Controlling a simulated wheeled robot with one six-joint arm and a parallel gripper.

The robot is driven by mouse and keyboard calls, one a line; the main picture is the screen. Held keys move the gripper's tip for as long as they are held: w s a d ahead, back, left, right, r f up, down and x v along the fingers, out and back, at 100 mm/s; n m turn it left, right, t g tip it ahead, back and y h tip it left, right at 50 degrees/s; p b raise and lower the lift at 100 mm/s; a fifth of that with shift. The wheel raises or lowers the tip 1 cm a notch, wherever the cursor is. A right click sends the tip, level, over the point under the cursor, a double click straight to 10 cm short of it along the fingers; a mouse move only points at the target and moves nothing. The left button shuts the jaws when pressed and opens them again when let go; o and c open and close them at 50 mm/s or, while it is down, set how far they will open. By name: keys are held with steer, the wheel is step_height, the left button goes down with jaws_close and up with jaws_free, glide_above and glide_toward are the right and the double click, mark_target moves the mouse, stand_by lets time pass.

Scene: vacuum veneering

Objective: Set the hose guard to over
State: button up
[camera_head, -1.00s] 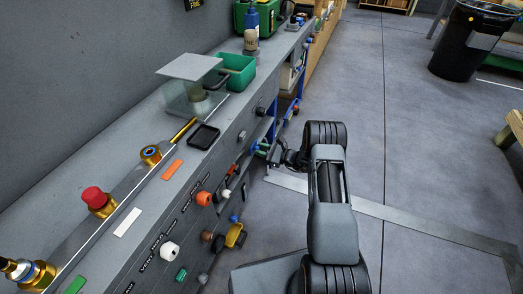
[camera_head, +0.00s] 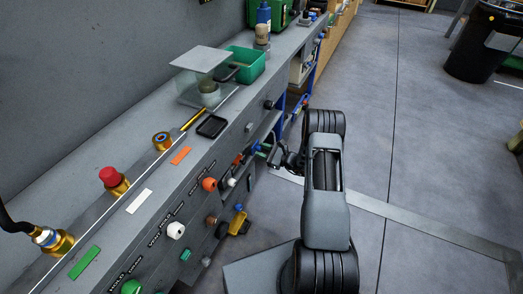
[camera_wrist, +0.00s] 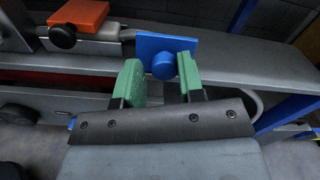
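In the wrist view, a blue plate (camera_wrist: 180,45) with a round blue knob (camera_wrist: 164,65) stands at the edge of a grey shelf. I cannot tell for sure whether this is the hose guard. My gripper (camera_wrist: 161,76) is open, with its green fingers on either side of the knob and a gap between them. I cannot tell whether either finger touches it. In the head view, my gripper (camera_head: 268,153) reaches low to the front of the grey bench, and its fingertips are small there. Blue parts (camera_head: 256,146) show beside it.
An orange block (camera_wrist: 82,17) with a black knob sits left of the blue plate. The bench front (camera_head: 203,200) carries several coloured knobs, including a white one (camera_head: 175,230). A green bin (camera_head: 248,66) stands on the bench top. The floor right of my arm is mostly clear.

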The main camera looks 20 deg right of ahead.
steer(key=o, duration=0.3)
steer(key=p+v, duration=0.2)
steer(key=v, duration=1.1)
steer(key=shift+s+d+p, duration=0.2)
steer(key=shift+s+p, duration=0.1)
steer(key=shift+r, duration=0.15)
steer(key=s+a+r+n+g+h+p, duration=0.15)
steer(key=a+r+n+g+p, duration=0.3)
steer(key=r, duration=0.55)
steer(key=s+a+r+n+g+p, duration=0.2)
steer(key=a+r+n+g+p, duration=0.25)
steer(key=r, duration=0.55)
steer(key=s+a+r+n+g+h+p, duration=0.1)
steer(key=s+a+r+n+g+p, duration=0.25)
steer(key=r, duration=0.65)
steer(key=s+a+r+n+t+h+p, duration=0.1)
steer(key=s+r+n+h+p, duration=0.2)
steer(key=r+p, duration=0.2)
steer(key=s+a+r+n+t+h+p, duration=0.1)
steer(key=s+r+n+h+p, duration=0.2)
steer(key=r, duration=0.9)
steer(key=s+a+r+n+t+h+p, duration=0.1)
steer(key=s+r+n+h+p, duration=0.2)
steer(key=r+p, duration=0.5)
steer(key=shift+s+a+r+n+h, duration=0.35)
steer(key=shift+n+h, duration=0.3)
steer(key=shift+n, duration=0.4)
